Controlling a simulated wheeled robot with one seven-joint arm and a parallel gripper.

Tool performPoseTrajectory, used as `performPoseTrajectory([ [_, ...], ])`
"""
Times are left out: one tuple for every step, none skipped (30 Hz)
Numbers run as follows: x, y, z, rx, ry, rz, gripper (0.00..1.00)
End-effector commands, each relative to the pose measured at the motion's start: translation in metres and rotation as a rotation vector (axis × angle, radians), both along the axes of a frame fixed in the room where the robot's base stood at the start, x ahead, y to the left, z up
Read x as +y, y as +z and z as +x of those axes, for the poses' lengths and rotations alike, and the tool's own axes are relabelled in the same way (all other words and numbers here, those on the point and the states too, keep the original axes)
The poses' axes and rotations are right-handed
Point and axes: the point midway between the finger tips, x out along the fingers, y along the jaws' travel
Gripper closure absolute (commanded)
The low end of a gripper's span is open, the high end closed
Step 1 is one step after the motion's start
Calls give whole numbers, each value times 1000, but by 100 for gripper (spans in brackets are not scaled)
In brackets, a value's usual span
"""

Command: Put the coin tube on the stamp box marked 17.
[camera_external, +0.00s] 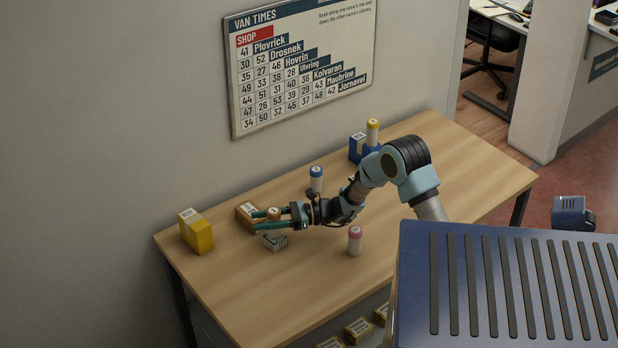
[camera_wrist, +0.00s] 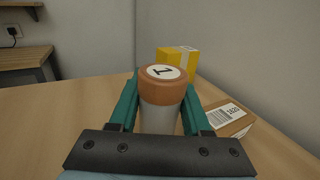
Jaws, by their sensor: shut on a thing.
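My gripper (camera_external: 257,221) is shut on a coin tube with an orange-brown cap (camera_external: 273,213). In the wrist view the tube (camera_wrist: 161,98) stands upright between the green fingers, its pale body partly hidden by the gripper. I cannot read a 17 on any.
A blue-capped tube (camera_external: 316,179) and a pink-capped tube (camera_external: 355,241) stand on the wooden table (camera_external: 290,290) beside my arm. A yellow-capped tube (camera_external: 373,132) is at the blue box, seemingly on it. The front left of the table is clear. A van times board (camera_external: 300,62) hangs behind.

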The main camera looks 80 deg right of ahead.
Motion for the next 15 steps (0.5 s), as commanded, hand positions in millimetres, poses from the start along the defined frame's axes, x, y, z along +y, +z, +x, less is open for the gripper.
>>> performPoseTrajectory([
  [0, -1, 0, -1, 0, 0, 100],
  [0, -3, 0, -1, 0, 0, 100],
  [0, -4, 0, -1, 0, 0, 100],
  [0, -4, 0, 0, 0, 0, 51],
  [0, -3, 0, 0, 1, 0, 47],
  [0, -3, 0, 0, 1, 0, 43],
  [0, -3, 0, 0, 1, 0, 40],
  [0, -3, 0, 0, 1, 0, 36],
  [0, -3, 0, 0, 1, 0, 32],
  [0, -3, 0, 0, 1, 0, 28],
  [0, -3, 0, 0, 1, 0, 25],
  [0, -3, 0, 0, 0, 0, 22],
  [0, -3, 0, 0, 0, 0, 22],
  [0, -3, 0, 0, 1, 0, 22],
  [0, -3, 0, 0, 1, 0, 22],
])
